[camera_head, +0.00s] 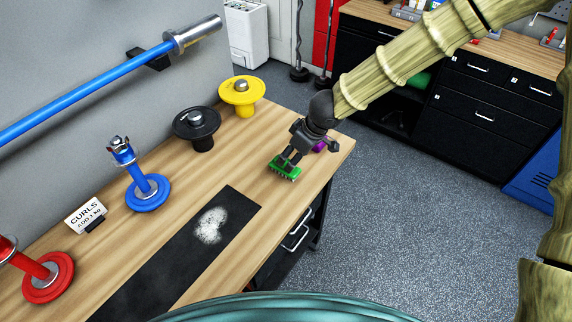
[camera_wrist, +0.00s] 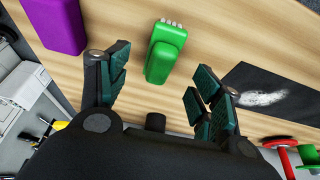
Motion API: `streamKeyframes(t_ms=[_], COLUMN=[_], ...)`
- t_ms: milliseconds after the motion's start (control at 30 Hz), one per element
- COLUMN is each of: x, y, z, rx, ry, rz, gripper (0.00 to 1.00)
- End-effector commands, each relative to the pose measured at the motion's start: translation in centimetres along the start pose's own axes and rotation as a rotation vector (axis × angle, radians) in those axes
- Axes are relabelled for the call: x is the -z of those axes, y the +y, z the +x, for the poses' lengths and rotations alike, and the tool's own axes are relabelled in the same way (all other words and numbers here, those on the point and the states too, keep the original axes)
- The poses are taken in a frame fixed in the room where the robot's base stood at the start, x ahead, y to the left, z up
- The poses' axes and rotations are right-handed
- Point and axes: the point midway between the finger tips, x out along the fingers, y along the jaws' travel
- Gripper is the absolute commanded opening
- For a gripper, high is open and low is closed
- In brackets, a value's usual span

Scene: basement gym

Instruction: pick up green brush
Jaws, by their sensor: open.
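The green brush (camera_head: 284,170) lies on the wooden bench near its front right end. In the wrist view the green brush (camera_wrist: 165,54) shows a smooth green body and pale bristles along its far end. My gripper (camera_head: 288,159) is directly over the brush in the head view. In the wrist view my gripper (camera_wrist: 160,80) has its two dark green-padded fingers spread wide, with the brush between and ahead of them. No contact with the brush shows. Part of the brush is hidden by my fingers in the head view.
A purple block (camera_wrist: 50,22) lies close beside the brush. A black mat (camera_head: 178,255) with white powder (camera_head: 211,225) lies to the left. Black (camera_head: 197,125) and yellow (camera_head: 241,92) weight-plate stands are behind. A blue stand (camera_head: 147,190) and the bench edge are nearby.

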Motion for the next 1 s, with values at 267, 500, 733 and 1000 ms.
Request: streamKeyframes(t_ms=[267,500,733,1000], x=[0.3,0.2,0.2,0.3], y=[0.6,0.4,0.5,0.5], z=[3.0,5.8,7.7,8.0], rx=[0.007,0.008,0.006,0.006], ry=[-0.005,-0.007,-0.005,-0.005], rz=[0.004,0.007,0.007,0.007], gripper=[0.65,0.65,0.65,0.65])
